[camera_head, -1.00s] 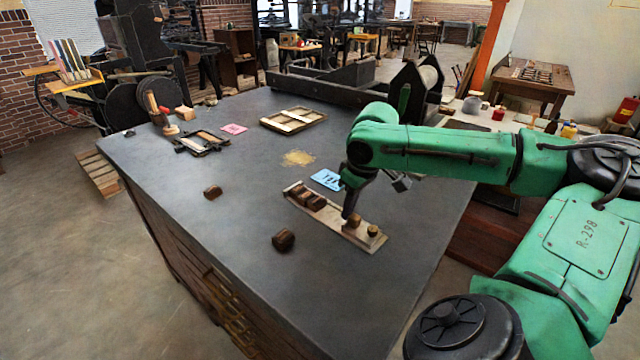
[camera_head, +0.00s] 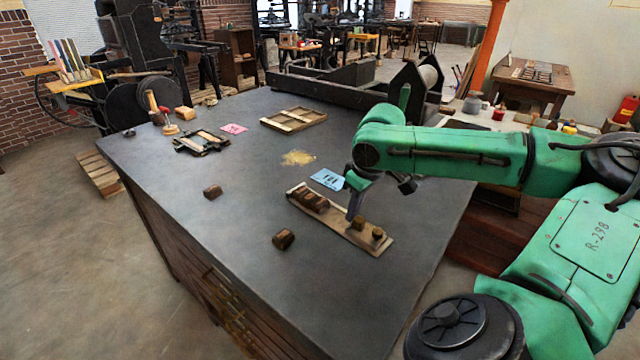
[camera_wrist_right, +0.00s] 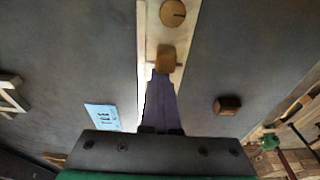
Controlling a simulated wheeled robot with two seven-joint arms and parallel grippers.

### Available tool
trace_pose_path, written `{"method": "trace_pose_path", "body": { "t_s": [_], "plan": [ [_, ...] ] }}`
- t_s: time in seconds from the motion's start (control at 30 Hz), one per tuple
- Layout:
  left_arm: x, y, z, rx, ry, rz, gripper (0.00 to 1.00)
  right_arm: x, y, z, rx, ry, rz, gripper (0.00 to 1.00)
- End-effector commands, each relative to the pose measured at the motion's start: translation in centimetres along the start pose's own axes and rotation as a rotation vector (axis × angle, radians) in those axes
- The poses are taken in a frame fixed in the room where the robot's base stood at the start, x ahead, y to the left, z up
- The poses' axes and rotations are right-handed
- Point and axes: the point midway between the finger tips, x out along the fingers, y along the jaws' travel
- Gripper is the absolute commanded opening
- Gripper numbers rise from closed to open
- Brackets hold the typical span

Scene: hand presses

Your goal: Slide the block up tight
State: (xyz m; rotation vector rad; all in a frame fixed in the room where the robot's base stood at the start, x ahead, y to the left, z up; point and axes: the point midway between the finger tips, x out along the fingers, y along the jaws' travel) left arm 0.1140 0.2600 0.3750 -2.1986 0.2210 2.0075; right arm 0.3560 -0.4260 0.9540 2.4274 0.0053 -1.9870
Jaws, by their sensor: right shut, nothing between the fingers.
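A long pale tray (camera_head: 334,225) lies on the dark bench top. Several dark brown blocks (camera_head: 310,199) sit together at its far left end. A small wooden block (camera_head: 359,223) sits nearer the other end, beside a round brass-coloured knob (camera_head: 378,233). My right gripper (camera_head: 352,215) points down at the tray, shut and empty, on the brown-block side of the small block. In the wrist view its dark fingers (camera_wrist_right: 165,80) reach to the small block (camera_wrist_right: 166,58); whether they touch is unclear. The knob (camera_wrist_right: 172,13) shows beyond it. My left gripper is not in view.
Two loose brown blocks lie on the bench, one near (camera_head: 284,238) and one farther left (camera_head: 212,192). A blue card (camera_head: 327,179) lies just behind the tray. A wooden frame (camera_head: 294,117) and a pink card (camera_head: 234,128) lie farther back. The bench's left-front area is clear.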

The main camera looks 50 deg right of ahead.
Motion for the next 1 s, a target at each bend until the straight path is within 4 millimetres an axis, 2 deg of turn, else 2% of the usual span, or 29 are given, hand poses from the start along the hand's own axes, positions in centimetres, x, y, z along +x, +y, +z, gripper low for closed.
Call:
{"method": "trace_pose_path", "body": {
  "t_s": [1.0],
  "plan": [
    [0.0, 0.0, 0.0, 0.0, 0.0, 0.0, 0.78, -0.2, 0.0, 1.3, 0.002, -0.004, -0.001, 0.0]
  ]
}}
